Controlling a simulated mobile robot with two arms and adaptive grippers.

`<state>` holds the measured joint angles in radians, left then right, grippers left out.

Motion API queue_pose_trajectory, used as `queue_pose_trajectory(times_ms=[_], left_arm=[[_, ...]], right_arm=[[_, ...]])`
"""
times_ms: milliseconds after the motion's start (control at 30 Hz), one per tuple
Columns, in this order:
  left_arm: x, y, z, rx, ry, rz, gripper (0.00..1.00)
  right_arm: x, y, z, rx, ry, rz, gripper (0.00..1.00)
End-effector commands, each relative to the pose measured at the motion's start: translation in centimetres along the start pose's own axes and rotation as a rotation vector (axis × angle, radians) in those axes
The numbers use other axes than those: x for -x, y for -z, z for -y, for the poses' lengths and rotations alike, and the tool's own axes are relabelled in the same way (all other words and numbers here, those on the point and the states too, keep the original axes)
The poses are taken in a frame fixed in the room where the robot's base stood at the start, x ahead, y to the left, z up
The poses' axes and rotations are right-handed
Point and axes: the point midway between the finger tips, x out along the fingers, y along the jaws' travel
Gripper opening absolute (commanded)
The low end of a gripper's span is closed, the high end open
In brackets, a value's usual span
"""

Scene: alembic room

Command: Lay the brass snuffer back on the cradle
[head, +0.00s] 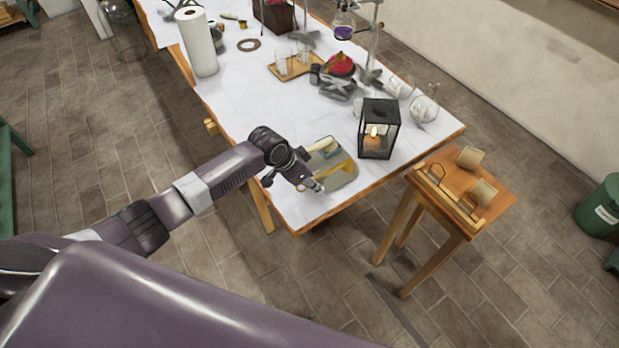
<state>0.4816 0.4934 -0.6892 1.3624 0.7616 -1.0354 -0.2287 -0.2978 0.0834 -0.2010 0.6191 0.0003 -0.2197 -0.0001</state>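A grey tray (346,180) lies near the front corner of the white table. A yellow, brass-coloured bar (338,168) and a pale stick-like piece (326,146) show on it. I cannot tell which, if either, is the brass snuffer or the cradle. My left gripper (318,187) is low over the near-left edge of the tray, close to the bar. Its fingers are small and partly hidden by the wrist, so I cannot tell whether it is open or touches anything. My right gripper is not in view.
A black lantern (378,140) with a lit candle stands right of the tray. Glass flasks (424,107) stand behind it. A small wooden side table (478,205) with a rack and wooden blocks stands off the right edge. A paper towel roll (198,42) stands at the far left.

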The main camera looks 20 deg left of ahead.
Motion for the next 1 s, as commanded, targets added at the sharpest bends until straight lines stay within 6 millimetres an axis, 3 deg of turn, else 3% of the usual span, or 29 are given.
queue_pose_trajectory(times_ms=[267,700,1000], left_arm=[[2.8,0.0,0.1,-0.002,0.001,-0.002,0.34],[10.5,0.0,0.1,-0.001,0.001,-0.002,0.34],[12.0,0.0,0.0,0.0,-0.001,-0.001,0.34]], right_arm=[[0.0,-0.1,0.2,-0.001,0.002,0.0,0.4],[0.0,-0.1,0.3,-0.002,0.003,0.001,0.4],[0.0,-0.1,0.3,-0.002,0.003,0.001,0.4]])
